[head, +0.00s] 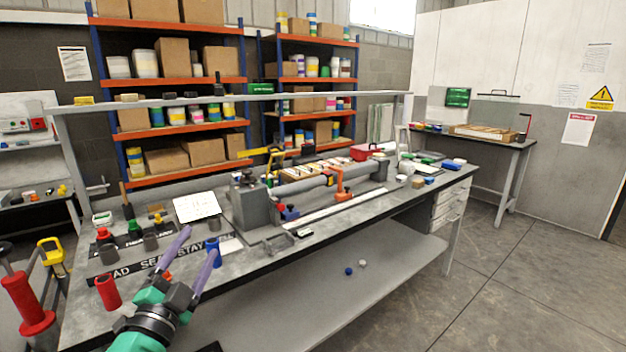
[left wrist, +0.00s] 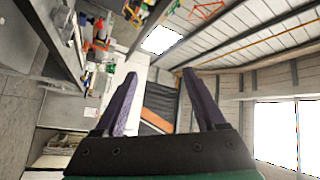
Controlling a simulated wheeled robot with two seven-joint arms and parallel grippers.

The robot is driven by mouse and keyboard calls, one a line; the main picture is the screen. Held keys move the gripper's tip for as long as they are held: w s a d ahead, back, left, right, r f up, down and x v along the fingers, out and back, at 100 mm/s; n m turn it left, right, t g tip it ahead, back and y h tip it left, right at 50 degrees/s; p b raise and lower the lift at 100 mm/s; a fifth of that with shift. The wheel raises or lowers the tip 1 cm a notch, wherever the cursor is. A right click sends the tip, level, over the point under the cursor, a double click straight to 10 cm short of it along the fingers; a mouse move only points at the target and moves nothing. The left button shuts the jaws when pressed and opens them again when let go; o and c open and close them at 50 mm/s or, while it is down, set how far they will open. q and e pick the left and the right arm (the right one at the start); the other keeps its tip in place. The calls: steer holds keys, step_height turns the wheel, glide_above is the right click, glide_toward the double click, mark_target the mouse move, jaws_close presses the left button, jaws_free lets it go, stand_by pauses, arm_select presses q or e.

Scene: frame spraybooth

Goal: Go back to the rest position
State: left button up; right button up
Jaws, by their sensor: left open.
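My left gripper (head: 200,241) comes in from the lower left of the head view, with its two purple fingers apart and nothing between them. It is in front of and above the near left part of the grey workbench (head: 280,262). In the left wrist view the same open fingers (left wrist: 159,75) point away from the camera, into empty space. My right gripper shows in neither view.
A red cup (head: 108,292) and a blue cup (head: 213,250) stand near the fingers on the bench. A clamped frame tube (head: 300,187) lies across the bench middle. Shelving racks (head: 180,127) stand behind. The floor (head: 500,285) at right is clear.

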arm_select(q)
steer(key=s+a+f+n+g+y, duration=0.3)
steer(key=s+f+n+g, duration=0.15)
steer(key=f, duration=0.55)
steer(key=s+a+f+n+g+y, duration=0.25)
steer(key=f+n+g, duration=0.25)
steer(key=f, duration=0.5)
steer(key=s+d+f+n+g+h, duration=0.2)
steer(key=s+d+f+g+h, duration=0.15)
steer(key=s+f+g, duration=0.75)
steer(key=s+f+t, duration=0.1)
steer(key=s+f, duration=0.2)
steer(key=f, duration=0.8)
steer(key=s+f+t, duration=0.1)
steer(key=s+f, duration=0.2)
steer(key=f, duration=0.9)
steer(key=s+a+f+g, duration=0.1)
steer(key=s+a+f, duration=0.1)
steer(key=s+f, duration=1.3)
steer(key=shift+s+a+m+y+p, duration=0.3)
steer(key=shift+s+m+p, duration=0.15)
steer(key=shift+s, duration=0.7)
